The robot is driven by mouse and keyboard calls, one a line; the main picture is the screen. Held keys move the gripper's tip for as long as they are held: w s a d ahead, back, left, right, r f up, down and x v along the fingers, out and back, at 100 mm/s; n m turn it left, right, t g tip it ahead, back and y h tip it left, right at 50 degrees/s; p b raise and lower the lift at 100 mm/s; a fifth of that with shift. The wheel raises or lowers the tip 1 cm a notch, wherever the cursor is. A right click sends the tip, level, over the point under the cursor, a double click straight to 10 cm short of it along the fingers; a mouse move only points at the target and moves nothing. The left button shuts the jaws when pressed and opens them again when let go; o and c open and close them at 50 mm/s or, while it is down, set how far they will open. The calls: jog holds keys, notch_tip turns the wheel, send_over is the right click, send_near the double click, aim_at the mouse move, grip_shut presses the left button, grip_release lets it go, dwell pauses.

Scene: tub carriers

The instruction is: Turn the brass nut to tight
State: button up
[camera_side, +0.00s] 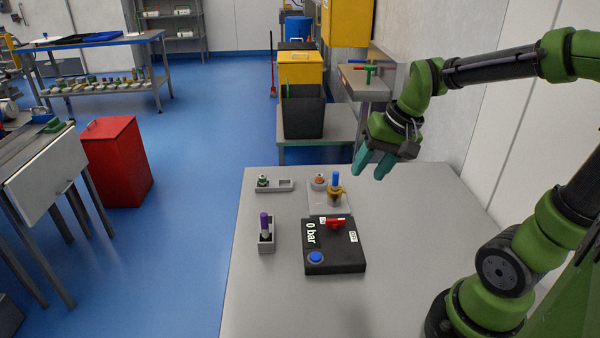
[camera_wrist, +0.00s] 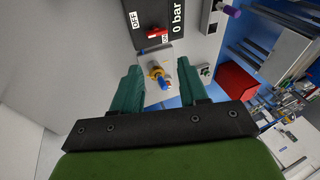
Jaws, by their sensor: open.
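I cannot tell how tight the nut is.
A black box (camera_side: 335,262) marked "0 bar" with a red lever (camera_side: 335,222) and blue button (camera_side: 315,257) stands in front of the nut. A purple-topped part (camera_side: 265,225) is in a grey holder at left. An orange-topped fitting (camera_side: 319,180) stands close beside the nut.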

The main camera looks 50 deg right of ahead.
jog(key=w+d+f+m+y, duration=0.1)
jog(key=d+f+m+y, duration=0.2)
jog(key=d, duration=0.5)
jog(key=w+d+f+m+g+y, duration=0.1)
jog(key=d+f+m+y, duration=0.2)
jog(key=d+f+m, duration=0.2)
jog(key=w+d+f+m+y, duration=0.1)
jog(key=d+f+m, duration=0.3)
jog(key=d, duration=0.8)
jog(key=shift+w+f+y, duration=0.25)
jog(key=shift+f+y, duration=0.65)
jog(key=shift+f, duration=0.2)
jog(key=shift+w+d+r+m+t+y, duration=0.2)
jog(key=shift+w+d+m+t+y, duration=0.15)
jog(key=shift+d+m, duration=0.1)
jog(key=shift+w+d+r+m+t+y, duration=0.15)
jog(key=shift+w+d+m+t+y, duration=0.1)
jog(key=shift+w+d+m+y, duration=0.15)
notch_tip(320, 180, up, 3)
jog(key=w, duration=0.1)
send_near(341, 188)
jog(key=shift+m+t+y, duration=0.25)
jog(key=shift+t+y, duration=0.15)
jog(key=shift+y, duration=0.05)
jog(key=x, duration=0.3)
jog(key=f+x, duration=0.1)
jog(key=x, duration=0.3)
jog(key=shift+d+f, duration=0.1)
jog(key=shift+f, duration=0.1)
jog(key=shift+c, duration=0.2)
